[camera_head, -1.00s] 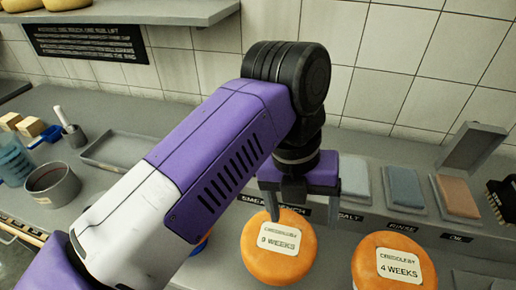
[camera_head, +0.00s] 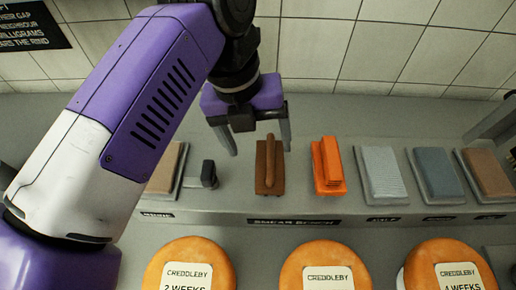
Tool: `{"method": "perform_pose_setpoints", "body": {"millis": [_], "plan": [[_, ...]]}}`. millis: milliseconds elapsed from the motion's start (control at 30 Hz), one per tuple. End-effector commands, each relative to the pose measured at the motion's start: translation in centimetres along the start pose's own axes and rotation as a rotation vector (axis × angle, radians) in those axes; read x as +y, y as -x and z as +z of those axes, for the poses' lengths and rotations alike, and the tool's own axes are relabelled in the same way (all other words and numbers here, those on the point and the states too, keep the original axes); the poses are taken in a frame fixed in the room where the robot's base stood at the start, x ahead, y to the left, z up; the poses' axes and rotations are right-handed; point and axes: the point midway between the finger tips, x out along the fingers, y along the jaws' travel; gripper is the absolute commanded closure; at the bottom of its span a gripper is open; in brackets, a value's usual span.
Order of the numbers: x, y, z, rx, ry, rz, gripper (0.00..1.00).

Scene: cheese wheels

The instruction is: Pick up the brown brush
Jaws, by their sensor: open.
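The brown brush (camera_head: 278,178) is a flat brown block with a rounded handle along its top. In the picture, the fingertips are on either side of the brush's upper end. The fingers look empty, and I cannot tell how high they are above the brush.
An orange brush-like block (camera_head: 328,168) stands close to the right. Grey (camera_head: 381,174), blue-grey (camera_head: 437,172) and tan (camera_head: 487,172) pads continue rightward. A small black-topped item (camera_head: 208,172) is at left. Cheese wheels (camera_head: 325,258) line the front; a tiled wall is behind.

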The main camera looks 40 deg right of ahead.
Motion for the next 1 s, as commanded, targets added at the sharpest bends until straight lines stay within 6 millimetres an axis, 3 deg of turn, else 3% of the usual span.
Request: {"method": "perform_pose_setpoints", "body": {"millis": [600, 933, 1000], "plan": [[-0.8, -6.7, -0.5, 0.000, 0.002, -0.004, 0.20], [-0.7, -7.4, -0.5, 0.000, 0.000, -0.001, 0.20], [-0.7, -7.4, -0.5, 0.000, 0.000, -0.001, 0.34]]}}
